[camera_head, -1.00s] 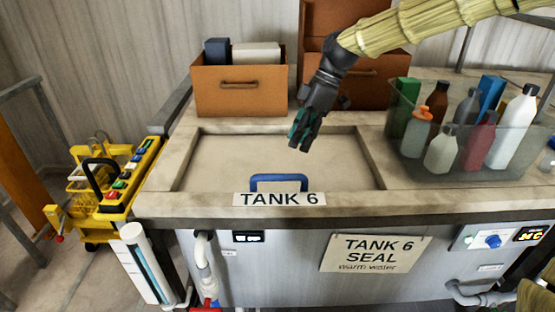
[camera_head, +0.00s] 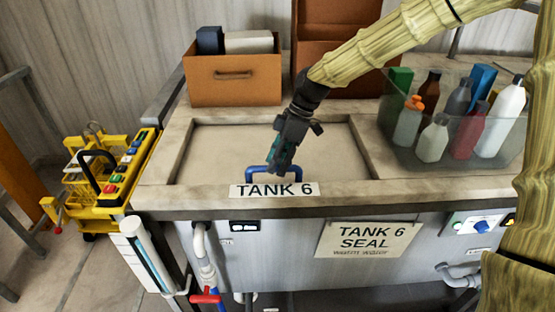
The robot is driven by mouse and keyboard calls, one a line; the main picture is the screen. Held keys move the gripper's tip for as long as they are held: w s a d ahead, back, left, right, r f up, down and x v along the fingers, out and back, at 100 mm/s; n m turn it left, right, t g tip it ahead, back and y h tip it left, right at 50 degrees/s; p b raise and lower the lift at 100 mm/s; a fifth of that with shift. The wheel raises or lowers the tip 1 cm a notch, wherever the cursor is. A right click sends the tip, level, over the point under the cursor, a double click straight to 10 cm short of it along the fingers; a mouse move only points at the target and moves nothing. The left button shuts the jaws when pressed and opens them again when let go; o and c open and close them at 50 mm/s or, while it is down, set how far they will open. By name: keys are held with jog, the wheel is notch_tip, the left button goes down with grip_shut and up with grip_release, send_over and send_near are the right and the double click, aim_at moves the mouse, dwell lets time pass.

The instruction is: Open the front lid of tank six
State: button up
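The tank six lid (camera_head: 225,150) is a flat beige panel set into the counter top, and it lies closed. A blue bar handle (camera_head: 256,174) stands at its front edge, just behind the "TANK 6" label (camera_head: 274,190). My gripper (camera_head: 279,168) points down at the handle, with its fingertips overlapping the middle of the bar. The fingers hide part of the handle. I cannot tell whether they are around the bar, touching it or just above it.
A clear bin (camera_head: 400,155) of several bottles stands right of the lid. An orange-brown box (camera_head: 234,88) stands behind it. A yellow cart (camera_head: 100,195) is at the left. A "TANK 6 SEAL" sign (camera_head: 366,240) hangs on the front panel.

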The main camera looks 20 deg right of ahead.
jog(key=shift+f, duration=0.15)
jog(key=shift+c, duration=0.2)
grip_shut()
jog(key=shift+w, duration=0.1)
